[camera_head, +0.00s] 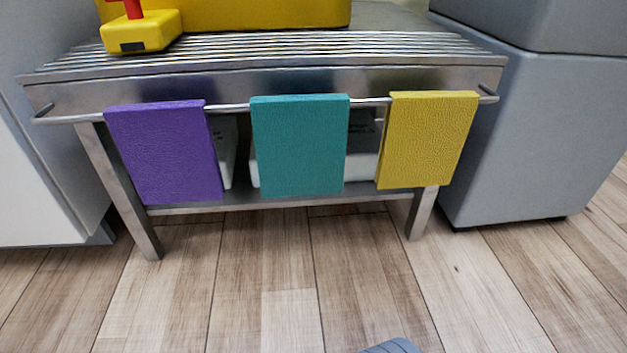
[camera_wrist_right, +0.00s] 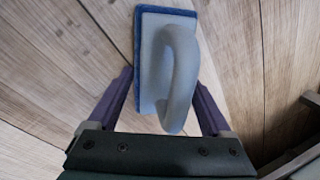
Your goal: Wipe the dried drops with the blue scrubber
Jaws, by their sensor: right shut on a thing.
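The blue scrubber (camera_wrist_right: 153,62) shows in the right wrist view, with a pale grey back, a looped grey handle and a blue pad along its edge. My right gripper (camera_wrist_right: 164,88) has its purple fingers on either side of the scrubber and is shut on it. Wooden floor shows behind it, and I cannot tell how far off the floor is. The contact points on the handle side are partly hidden. I cannot make out any dried drops in either view. My left gripper is not in view.
A slatted metal bench (camera_head: 270,76) carries a yellow-and-red object (camera_head: 141,32) and a larger yellow box (camera_head: 262,12). Purple (camera_head: 165,152), teal (camera_head: 299,146) and yellow (camera_head: 428,140) towels hang on its rail. A grey cabinet (camera_head: 535,140) stands right.

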